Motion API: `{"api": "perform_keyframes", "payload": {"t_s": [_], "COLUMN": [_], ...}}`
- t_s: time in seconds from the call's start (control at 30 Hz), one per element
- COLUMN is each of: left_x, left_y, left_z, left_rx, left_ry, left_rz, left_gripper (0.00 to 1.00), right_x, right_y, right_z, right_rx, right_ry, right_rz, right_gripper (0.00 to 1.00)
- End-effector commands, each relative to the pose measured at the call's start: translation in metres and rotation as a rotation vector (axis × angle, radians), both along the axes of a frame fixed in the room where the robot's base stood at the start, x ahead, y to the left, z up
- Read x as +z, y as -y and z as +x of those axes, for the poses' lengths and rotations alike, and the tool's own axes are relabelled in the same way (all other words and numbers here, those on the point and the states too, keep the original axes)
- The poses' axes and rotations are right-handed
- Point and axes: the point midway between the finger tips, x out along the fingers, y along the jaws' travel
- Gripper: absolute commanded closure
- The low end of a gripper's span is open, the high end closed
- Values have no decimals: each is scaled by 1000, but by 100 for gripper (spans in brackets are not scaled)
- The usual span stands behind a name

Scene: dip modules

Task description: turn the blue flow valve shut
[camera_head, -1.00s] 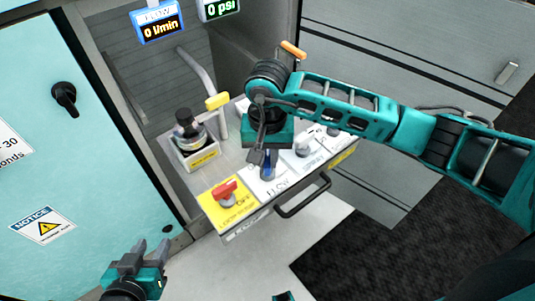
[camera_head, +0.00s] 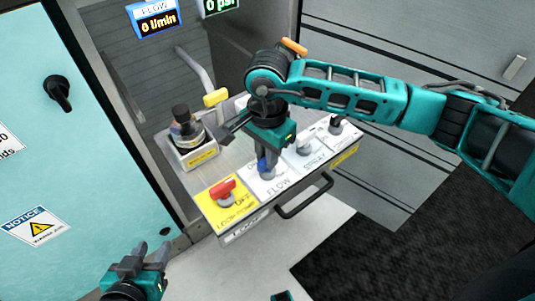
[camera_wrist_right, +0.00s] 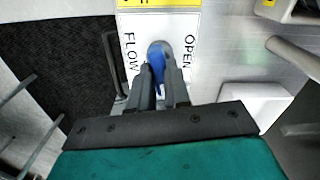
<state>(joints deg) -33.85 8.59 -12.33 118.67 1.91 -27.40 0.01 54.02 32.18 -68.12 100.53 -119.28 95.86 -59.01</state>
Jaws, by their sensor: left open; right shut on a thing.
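The blue flow valve (camera_head: 262,166) sits on a white panel marked FLOW on the grey control box. My right gripper (camera_head: 266,172) is over it from above, shut on the blue handle. In the right wrist view the blue handle (camera_wrist_right: 157,62) shows between the two grey fingers (camera_wrist_right: 160,95), with FLOW on the left and OPEN on the right. The fingers hide part of the handle. The blue-framed flow display (camera_head: 155,18) at the top shows a value in l/min that looks like 6 or 0. My left gripper (camera_head: 145,258) is open and empty at the lower left.
A red handle (camera_head: 222,189) on a yellow panel is left of the flow valve. Grey and black knobs (camera_head: 304,146) are to its right. A jar with a black lid (camera_head: 182,122) stands behind. A black bar handle (camera_head: 304,196) runs along the box front.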

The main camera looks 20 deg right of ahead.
Motion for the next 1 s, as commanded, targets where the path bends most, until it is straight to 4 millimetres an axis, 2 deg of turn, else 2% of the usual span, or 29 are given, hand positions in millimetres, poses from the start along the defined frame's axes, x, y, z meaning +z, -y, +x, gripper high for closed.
{"api": "perform_keyframes", "payload": {"t_s": [0.33, 0.9, 0.93, 1.0], "left_x": [-5, -8, -8, -8], "left_y": [0, 0, 0, 0], "left_z": [1, -2, -2, -2], "left_rx": [0, 0, 0, 0], "left_ry": [3, -5, -5, -5], "left_rz": [0, 0, 0, 0], "left_gripper": [57, 57, 57, 57], "right_x": [0, 0, 0, 0], "right_y": [0, 0, 0, 0], "right_z": [0, 0, 0, 0], "right_rx": [-159, -193, -193, -193], "right_ry": [1, 1, 1, 1], "right_rz": [-1, -1, -1, -1], "right_gripper": [100, 100, 82, 75]}}
